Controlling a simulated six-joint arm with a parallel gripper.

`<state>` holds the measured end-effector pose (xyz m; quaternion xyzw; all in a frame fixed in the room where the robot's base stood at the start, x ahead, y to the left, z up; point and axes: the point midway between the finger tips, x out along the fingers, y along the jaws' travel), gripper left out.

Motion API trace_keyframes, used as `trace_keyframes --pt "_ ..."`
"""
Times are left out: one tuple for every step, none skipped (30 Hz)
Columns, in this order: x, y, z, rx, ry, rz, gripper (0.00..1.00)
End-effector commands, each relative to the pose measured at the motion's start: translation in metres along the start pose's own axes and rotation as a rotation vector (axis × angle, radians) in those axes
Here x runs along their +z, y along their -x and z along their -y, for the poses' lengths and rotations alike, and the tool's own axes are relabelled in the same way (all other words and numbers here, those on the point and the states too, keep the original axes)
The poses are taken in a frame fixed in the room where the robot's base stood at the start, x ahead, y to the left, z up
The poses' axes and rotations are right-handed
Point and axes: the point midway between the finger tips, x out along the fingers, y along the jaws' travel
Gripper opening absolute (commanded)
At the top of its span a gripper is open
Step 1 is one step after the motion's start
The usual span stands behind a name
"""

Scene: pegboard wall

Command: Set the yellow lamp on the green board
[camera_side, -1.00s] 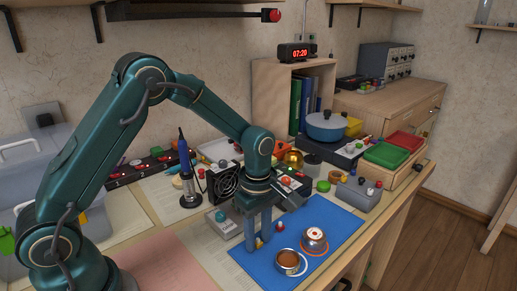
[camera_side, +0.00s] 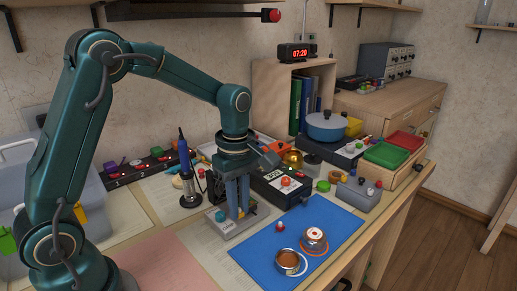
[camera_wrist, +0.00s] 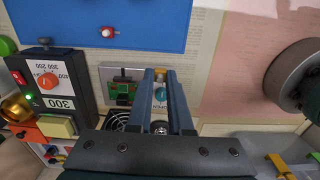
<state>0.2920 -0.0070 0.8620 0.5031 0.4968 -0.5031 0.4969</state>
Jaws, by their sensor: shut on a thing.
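My gripper (camera_wrist: 160,74) is shut on the yellow lamp (camera_wrist: 160,76), which shows as a small yellow piece between the fingertips in the wrist view. In the side view my gripper (camera_side: 239,215) points down over a grey base (camera_side: 232,231); the fingers largely hide the lamp there. The green board (camera_wrist: 123,94) is a small circuit board on that base, just left of the fingers in the wrist view. A teal round part (camera_wrist: 161,93) lies below the lamp in that view. I cannot tell the exact gap between lamp and base.
A blue mat (camera_side: 330,222) lies at the front right with a small red-and-white lamp (camera_side: 280,226), a metal cup (camera_side: 289,262) and a red-and-white round item (camera_side: 314,237). A black dial box (camera_side: 280,184) and a soldering iron (camera_side: 185,158) stand close by.

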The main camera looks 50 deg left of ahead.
Motion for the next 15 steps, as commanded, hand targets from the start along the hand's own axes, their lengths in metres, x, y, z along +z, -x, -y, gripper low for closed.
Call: trace_keyframes --pt "-0.013 0.008 0.004 0.006 0.01 -0.001 0.0" --pt "-0.018 0.012 0.007 0.005 0.009 -0.001 0.0" --pt "-0.026 0.017 0.01 0.005 0.008 -0.001 0.0" --pt "-0.031 0.02 0.013 0.004 0.007 -0.001 0.0" --pt "-0.037 0.023 0.015 0.004 0.008 -0.001 0.0" --pt "-0.043 0.028 0.017 0.004 0.007 -0.001 0.0" --pt "-0.047 0.03 0.019 0.003 0.006 -0.001 0.0" --pt "-0.051 0.033 0.021 0.003 0.006 -0.001 0.0" --pt "-0.055 0.035 0.023 0.003 0.004 -0.001 0.0" --pt "-0.058 0.037 0.024 0.002 0.005 -0.001 0.0" --pt "-0.06 0.039 0.025 0.002 0.004 -0.001 0.0" --pt "-0.063 0.041 0.027 0.0 0.008 0.0 0.0" --pt "-0.065 0.043 0.027 -0.001 0.013 0.0 0.0" --pt "-0.066 0.045 0.027 0.003 0.019 -0.001 0.0" --pt "-0.069 0.049 0.024 0.01 0.026 -0.004 0.0"
